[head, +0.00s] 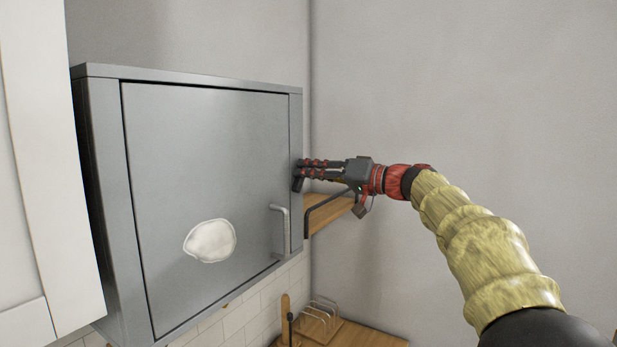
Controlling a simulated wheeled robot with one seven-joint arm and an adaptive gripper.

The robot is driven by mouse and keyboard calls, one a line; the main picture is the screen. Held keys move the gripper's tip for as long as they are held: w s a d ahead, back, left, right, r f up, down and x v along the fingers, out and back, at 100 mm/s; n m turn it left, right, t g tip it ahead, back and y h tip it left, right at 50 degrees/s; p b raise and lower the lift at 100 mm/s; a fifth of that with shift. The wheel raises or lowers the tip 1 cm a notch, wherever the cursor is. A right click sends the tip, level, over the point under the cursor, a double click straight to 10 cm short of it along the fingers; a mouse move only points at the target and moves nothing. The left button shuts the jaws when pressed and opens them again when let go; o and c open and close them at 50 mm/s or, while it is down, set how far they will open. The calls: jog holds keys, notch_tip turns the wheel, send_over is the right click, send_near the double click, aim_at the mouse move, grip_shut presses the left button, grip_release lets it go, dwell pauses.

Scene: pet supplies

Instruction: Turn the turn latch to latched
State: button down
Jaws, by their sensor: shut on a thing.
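A grey wall cabinet (106,190) has its flat door (200,150) closed, or very nearly so, flush in its frame. A grey bar handle (281,228) is at the door's lower right. My gripper (299,176) reaches in from the right, its red and black fingers level, with the tips at the cabinet's right edge above the handle. It is shut on a small part there, apparently the turn latch. The fingertips and the cabinet edge hide most of the latch, so I cannot tell its angle.
A white oval patch (210,241) is on the door. A wooden shelf (329,216) with a dark rail sits just below my gripper. A wire rack (322,316) stands on a wooden surface lower down. A white cabinet (40,160) is at the left. The right wall is bare.

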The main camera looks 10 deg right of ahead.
jog(key=shift+m+p, duration=1.05)
jog(key=shift+m, duration=4.15)
jog(key=shift+f, duration=0.1)
jog(key=c, duration=1.8)
grip_release()
jog(key=shift+d, duration=0.15)
jog(key=v, duration=1.2)
jog(key=shift+w, duration=0.1)
